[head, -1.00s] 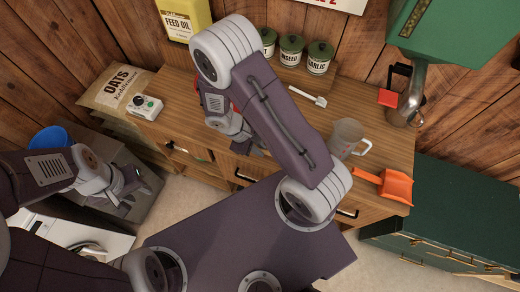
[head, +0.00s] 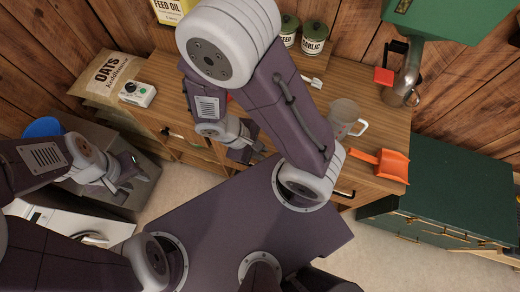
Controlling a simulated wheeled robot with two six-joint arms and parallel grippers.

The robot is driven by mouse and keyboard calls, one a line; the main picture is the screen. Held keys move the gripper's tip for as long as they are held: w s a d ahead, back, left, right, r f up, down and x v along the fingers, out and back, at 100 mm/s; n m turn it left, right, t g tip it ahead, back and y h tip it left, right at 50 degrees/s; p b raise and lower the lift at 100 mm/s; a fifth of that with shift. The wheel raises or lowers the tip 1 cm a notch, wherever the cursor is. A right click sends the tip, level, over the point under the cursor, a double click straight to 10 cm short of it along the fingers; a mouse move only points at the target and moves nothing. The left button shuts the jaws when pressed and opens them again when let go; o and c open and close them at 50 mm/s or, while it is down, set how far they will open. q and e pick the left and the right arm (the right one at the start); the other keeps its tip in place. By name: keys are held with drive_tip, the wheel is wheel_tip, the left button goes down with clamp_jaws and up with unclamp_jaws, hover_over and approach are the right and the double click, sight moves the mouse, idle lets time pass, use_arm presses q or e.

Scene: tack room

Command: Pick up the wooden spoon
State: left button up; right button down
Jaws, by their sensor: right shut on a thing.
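I cannot make out the wooden spoon in the head view. My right gripper (head: 250,153) is near the front of the wooden cabinet, around its middle drawer. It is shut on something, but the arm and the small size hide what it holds. My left gripper (head: 133,172) hangs apart at the left, over a grey box-like unit. Its fingers are too small to judge. The wooden counter (head: 378,114) runs across the back, and my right arm covers much of its middle.
On the counter are a clear jug (head: 343,118), an orange scoop (head: 390,163), a white utensil (head: 313,81), green-lidded jars (head: 314,37) and a small white dial box (head: 137,93). An oats sack (head: 108,75) leans at left. A dark green chest (head: 450,190) stands right.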

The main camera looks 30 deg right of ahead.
wheel_tip(320, 180, up, 9)
drive_tip(key=p, duration=0.8)
drive_tip(key=shift+f, duration=0.2)
